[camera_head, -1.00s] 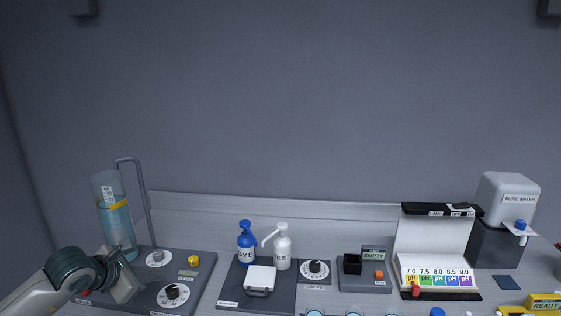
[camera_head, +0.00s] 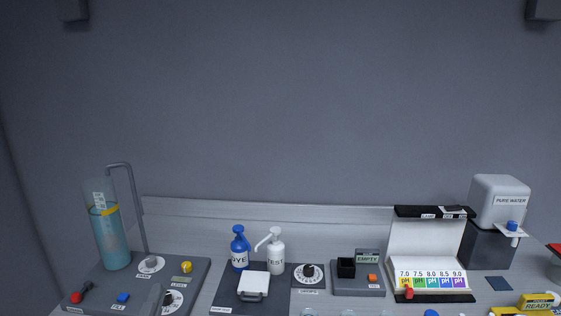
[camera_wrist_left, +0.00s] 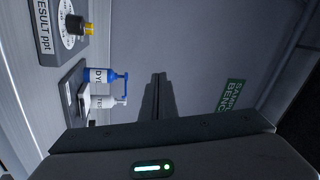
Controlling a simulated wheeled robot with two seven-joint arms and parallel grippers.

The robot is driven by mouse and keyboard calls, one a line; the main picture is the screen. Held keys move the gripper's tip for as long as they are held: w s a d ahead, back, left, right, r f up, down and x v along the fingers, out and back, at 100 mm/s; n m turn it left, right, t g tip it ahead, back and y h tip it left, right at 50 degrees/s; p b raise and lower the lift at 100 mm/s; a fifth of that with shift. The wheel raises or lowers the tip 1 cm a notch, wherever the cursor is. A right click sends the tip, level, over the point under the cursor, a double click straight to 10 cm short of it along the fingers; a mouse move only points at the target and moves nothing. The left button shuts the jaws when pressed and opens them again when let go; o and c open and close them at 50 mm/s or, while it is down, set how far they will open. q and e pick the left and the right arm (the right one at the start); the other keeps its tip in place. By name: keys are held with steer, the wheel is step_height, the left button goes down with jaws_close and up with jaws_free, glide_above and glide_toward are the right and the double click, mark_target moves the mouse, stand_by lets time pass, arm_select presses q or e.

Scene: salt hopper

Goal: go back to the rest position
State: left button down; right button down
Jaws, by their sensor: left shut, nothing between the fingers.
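My right gripper is not in view.
The left console (camera_head: 195,273) carries a blue-filled cylinder (camera_head: 110,240), a bent pipe, knobs and a red-handled lever. A blue dye bottle (camera_head: 240,252) and white pump bottle (camera_head: 276,255) stand in the middle. A pH chart (camera_head: 432,278) and water dispenser (camera_head: 500,205) stand right.

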arm_select(q)
steer(key=s+a+f+n+g+y, duration=0.2)
steer(key=s+f+n+g, duration=0.25)
steer(key=f, duration=0.45)
steer(key=s+a+f+n+g+y, duration=0.3)
steer(key=s+f+n+g, duration=0.15)
steer(key=f, duration=0.55)
steer(key=s+d+f+n+g+h, duration=0.1)
steer(key=s+d+f+g, duration=0.25)
steer(key=s, duration=0.35)
steer(key=s+d+f+n+g+h, duration=0.2)
steer(key=s+f+g, duration=0.1)
steer(key=s+f, duration=0.3)
steer(key=s+d+f+n+g+h, duration=0.1)
steer(key=s+d+f+g, duration=0.25)
steer(key=s, duration=0.45)
step_height(320, 180, down, 29)
steer(key=s+a, duration=0.1)
steer(key=s, duration=0.1)
steer(key=s+a+f+g, duration=0.1)
steer(key=s+a+f, duration=0.2)
steer(key=s+f, duration=1.3)
steer(key=shift+s+f+m, duration=0.25)
steer(key=shift+s+m, duration=0.05)
steer(key=shift+s, duration=0.35)
